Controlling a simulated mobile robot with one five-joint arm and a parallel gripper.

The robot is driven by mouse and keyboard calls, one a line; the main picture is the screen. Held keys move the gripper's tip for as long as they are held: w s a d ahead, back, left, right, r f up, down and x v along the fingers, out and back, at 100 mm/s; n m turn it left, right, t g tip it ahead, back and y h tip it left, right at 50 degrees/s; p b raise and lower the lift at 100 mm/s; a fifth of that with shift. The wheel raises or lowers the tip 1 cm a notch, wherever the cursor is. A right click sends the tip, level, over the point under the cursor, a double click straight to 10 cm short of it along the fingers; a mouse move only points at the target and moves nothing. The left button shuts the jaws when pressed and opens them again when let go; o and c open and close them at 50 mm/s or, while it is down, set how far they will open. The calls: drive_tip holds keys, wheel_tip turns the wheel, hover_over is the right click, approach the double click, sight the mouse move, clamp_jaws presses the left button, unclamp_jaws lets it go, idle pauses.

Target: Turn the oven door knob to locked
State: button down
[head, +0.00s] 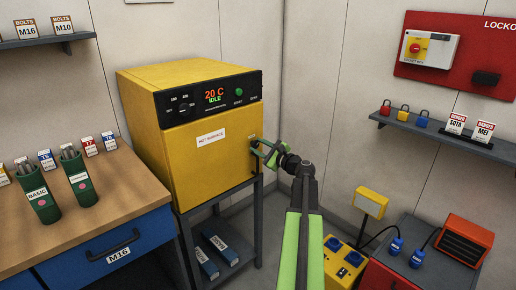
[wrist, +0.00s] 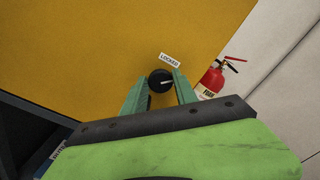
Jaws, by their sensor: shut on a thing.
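The yellow oven (head: 205,165) stands on a grey stand in the head view, its display reading 20 C IDLE. My gripper (head: 262,150) is at the right side of its door. In the wrist view my gripper (wrist: 161,84) has its two green fingers on either side of the round black door knob (wrist: 156,77) and is shut on it. The knob's white pointer line points right in the picture. A white LOCKED label (wrist: 170,60) is above and slightly right of the knob, tilted; the pointer is not aimed straight at it. In the head view my gripper largely hides the knob.
A red fire extinguisher (wrist: 210,80) shows right of the oven in the wrist view. A workbench (head: 95,205) with green rod holders stands left of the oven. A yellow socket box (head: 345,262) and a red cart (head: 400,270) stand at lower right.

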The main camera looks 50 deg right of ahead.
drive_tip(key=n, duration=0.4)
drive_tip(key=shift+a+f+n, duration=0.1)
drive_tip(key=shift+n, duration=0.2)
drive_tip(key=n, duration=0.4)
drive_tip(key=shift+n, duration=0.4)
drive_tip(key=c, duration=1)
unclamp_jaws()
drive_tip(key=shift+s, duration=0.1)
